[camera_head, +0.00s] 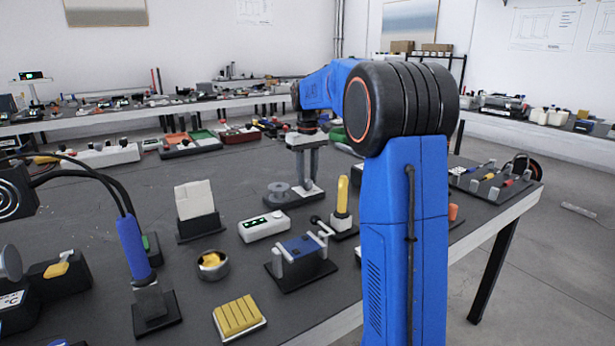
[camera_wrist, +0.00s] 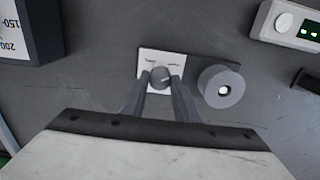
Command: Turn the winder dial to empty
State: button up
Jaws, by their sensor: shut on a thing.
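The winder (camera_head: 272,203) is a dark base on the table with a grey spool (camera_head: 279,190); the spool also shows in the wrist view (camera_wrist: 221,87). Beside the spool, a white plate (camera_wrist: 149,60) carries a small round grey dial (camera_wrist: 160,75). A light mark on the dial points toward the right of the wrist view. The plate has two small labels, too small to read. My gripper (camera_head: 307,184) points straight down, its fingers shut on the dial from both sides. In the head view the fingers mostly hide the dial.
A white box with a green display (camera_head: 264,227) stands close in front of the winder. A yellow-handled tool (camera_head: 342,195) stands to its right, and a blue-and-grey device (camera_head: 300,262) sits nearer. A white block in a dark holder (camera_head: 197,212) is to the left.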

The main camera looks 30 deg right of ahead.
aim_at(308, 180)
jog(key=shift+n, duration=1.2)
jog(key=o, duration=1.1)
jog(key=shift+c, duration=0.2)
notch_tip(308, 180, up, 17)
jog(key=shift+r, duration=0.2)
